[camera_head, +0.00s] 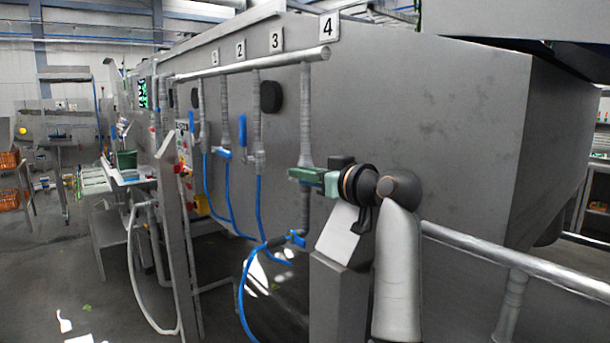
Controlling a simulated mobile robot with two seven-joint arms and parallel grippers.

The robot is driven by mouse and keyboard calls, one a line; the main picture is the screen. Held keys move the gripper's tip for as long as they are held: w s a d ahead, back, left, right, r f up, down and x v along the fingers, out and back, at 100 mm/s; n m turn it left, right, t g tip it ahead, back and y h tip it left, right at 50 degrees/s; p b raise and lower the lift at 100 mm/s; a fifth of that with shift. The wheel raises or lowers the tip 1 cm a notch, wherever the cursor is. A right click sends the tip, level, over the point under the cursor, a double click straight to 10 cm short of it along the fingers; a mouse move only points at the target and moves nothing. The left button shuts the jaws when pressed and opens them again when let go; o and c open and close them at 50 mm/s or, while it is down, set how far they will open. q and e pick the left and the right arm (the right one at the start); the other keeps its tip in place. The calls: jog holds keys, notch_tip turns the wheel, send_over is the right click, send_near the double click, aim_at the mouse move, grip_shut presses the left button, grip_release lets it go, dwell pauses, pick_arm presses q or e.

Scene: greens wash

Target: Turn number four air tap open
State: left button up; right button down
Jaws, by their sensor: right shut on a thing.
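The number four air tap (305,160) sits on the grey vertical pipe below the plate marked 4 (329,27). My right gripper (316,178) reaches in from the right at the tap's height. It is shut on the tap handle, which its fingers and body mostly hide, so the exact angle of the handle is hard to tell. A blue hose (244,296) joins the pipe's lower end. My left gripper is not in view.
Taps with blue handles hang to the left below plates 1, 2 (240,49) and 3 (276,39). A horizontal pipe (255,63) runs above them along the grey machine wall (430,110). A metal rail (520,262) lies at the lower right.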

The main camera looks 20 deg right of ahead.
jog(key=shift+w+r+g+h, duration=0.2)
jog(key=shift+r+g+h, duration=0.2)
jog(key=shift+r+g, duration=0.45)
jog(key=shift+w+a+r+g+h, duration=0.15)
jog(key=shift+g+h, duration=0.1)
jog(key=shift+g, duration=0.35)
jog(key=shift+w+r+g+h, duration=0.1)
jog(key=shift+w+g+h, duration=0.1)
jog(key=shift+g, duration=0.45)
jog(key=shift+w+a+r+g+h, duration=0.15)
jog(key=shift+g+h, duration=0.1)
jog(key=shift+g, duration=0.35)
